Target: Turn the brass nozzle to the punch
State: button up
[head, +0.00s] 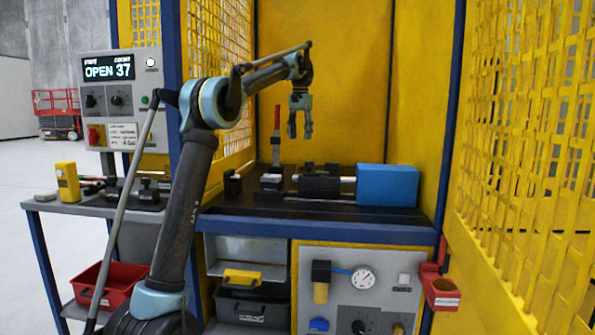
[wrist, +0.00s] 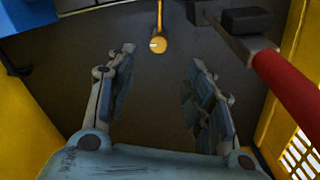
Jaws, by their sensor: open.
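My gripper (head: 300,135) hangs over the bench, pointing down, with its fingers apart and nothing between them. In the wrist view its two open fingers (wrist: 162,62) frame dark bench top. A small round brass-coloured piece on a thin stem (wrist: 158,45) shows just beyond the fingertips; it looks like the brass nozzle, and the fingers do not touch it. I cannot make it out in the head view. A blue block (head: 387,185) with a rod and black cylinder (head: 318,186) lies on the bench; I cannot tell which part is the punch.
A red upright lever (head: 277,121) stands left of my gripper; its red handle (wrist: 288,85) is close at right in the wrist view. Yellow mesh walls (head: 530,130) flank the bench. A control box (head: 122,90) reads "OPEN 37". A red bin (head: 110,285) sits below.

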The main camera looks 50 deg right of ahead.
aim_at(300, 165)
notch_tip(300, 165, down, 15)
jog(key=shift+r, duration=0.1)
dwell(0.5)
jog(key=shift+c, duration=0.6)
grip_shut()
